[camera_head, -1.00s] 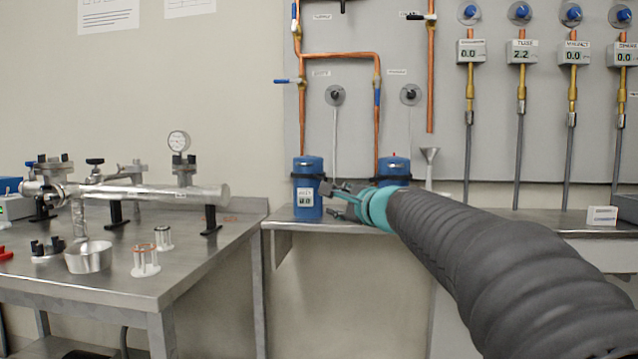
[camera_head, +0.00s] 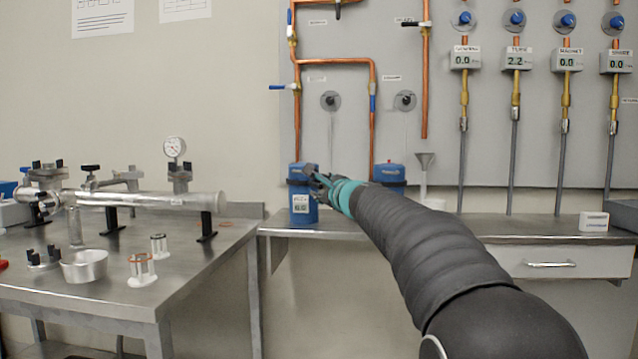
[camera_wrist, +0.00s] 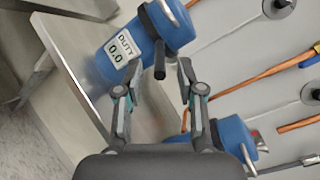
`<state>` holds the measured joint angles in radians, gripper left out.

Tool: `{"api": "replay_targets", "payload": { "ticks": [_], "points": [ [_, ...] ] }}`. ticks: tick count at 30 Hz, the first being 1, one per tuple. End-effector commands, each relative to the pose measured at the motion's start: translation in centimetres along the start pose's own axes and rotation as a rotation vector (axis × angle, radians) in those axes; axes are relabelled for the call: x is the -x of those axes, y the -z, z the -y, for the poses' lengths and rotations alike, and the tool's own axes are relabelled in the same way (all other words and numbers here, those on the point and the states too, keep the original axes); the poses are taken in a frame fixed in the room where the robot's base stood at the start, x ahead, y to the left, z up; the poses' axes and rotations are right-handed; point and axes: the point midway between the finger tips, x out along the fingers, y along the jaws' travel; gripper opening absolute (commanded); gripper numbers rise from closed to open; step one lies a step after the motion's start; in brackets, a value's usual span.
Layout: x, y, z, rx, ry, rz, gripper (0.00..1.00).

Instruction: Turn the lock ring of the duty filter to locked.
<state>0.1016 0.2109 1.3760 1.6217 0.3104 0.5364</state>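The duty filter is a blue canister (camera_head: 302,214) standing on the back bench, with a white label reading DUTY and 0.0. It also shows, tilted by the view, at the top of the wrist view (camera_wrist: 112,72). Its lock ring is a dark band (camera_wrist: 150,19) around the upper part, with a black handle (camera_wrist: 160,60) sticking out toward me. My gripper (camera_wrist: 153,80) is open and empty, its fingers on either side of the handle's line. I cannot tell whether a finger touches the handle. In the head view my gripper (camera_head: 314,177) covers part of the filter's upper right side.
A second blue canister (camera_head: 389,174) stands right of the duty filter, close to my right finger in the wrist view (camera_wrist: 234,135). Copper pipes (camera_head: 371,130) run down the wall panel behind. A steel table (camera_head: 200,262) with a metal tube assembly (camera_head: 150,200) stands at left.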

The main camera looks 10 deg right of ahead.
Motion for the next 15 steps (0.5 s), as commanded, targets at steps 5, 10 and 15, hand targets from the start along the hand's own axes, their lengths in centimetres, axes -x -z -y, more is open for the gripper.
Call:
{"api": "replay_targets", "payload": {
  "ticks": [5, 10, 15],
  "points": [
    [-2.0, -0.1, 0.0, 0.0, -0.002, 0.001, 0.38],
    [-2.7, -0.1, -0.1, 0.0, -0.002, 0.001, 0.38],
    [-2.8, 0.0, -0.1, 0.001, -0.001, 0.001, 0.38]
  ]
}}
